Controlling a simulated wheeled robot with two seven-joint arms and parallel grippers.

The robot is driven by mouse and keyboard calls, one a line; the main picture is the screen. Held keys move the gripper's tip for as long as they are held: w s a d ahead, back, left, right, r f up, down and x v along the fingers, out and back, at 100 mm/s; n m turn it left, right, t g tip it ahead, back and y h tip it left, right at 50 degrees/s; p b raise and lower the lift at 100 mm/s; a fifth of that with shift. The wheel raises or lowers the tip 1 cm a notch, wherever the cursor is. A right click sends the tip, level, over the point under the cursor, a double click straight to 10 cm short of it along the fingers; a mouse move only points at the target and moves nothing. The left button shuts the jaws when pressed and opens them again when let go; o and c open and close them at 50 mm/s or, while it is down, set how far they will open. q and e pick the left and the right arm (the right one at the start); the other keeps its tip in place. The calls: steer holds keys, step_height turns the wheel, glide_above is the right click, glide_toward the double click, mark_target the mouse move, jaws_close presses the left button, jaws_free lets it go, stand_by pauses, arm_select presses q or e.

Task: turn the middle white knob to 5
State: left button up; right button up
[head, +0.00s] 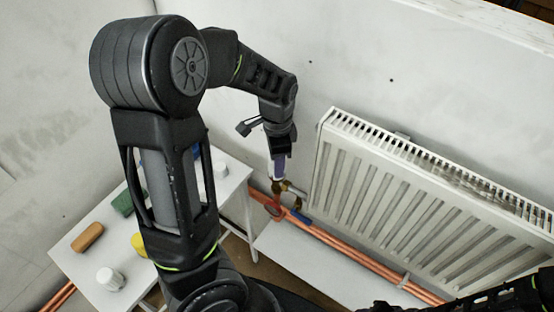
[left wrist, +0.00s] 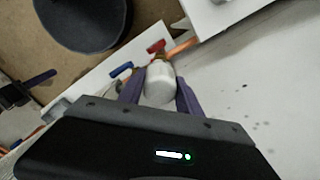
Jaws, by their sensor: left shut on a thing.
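A white knob (left wrist: 160,84) sits on the valve at the radiator's lower left corner. My left gripper (left wrist: 159,95) has its purple fingers on both sides of the knob, shut on it, in the left wrist view. In the head view the left gripper (head: 278,168) points down at the valve, and the fingers largely hide the knob. No number or mark on the knob can be read. Part of my right arm shows at the lower right edge of the head view; its fingers are not seen.
A red handle (head: 272,205) and a blue handle (head: 300,217) sit on the copper pipes (head: 350,255) close to the gripper. The white radiator (head: 420,200) stands right of it. A white table (head: 75,255) at left holds several small objects, including a white knob (head: 110,278).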

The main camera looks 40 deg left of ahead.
arm_select(q)
jaws_close()
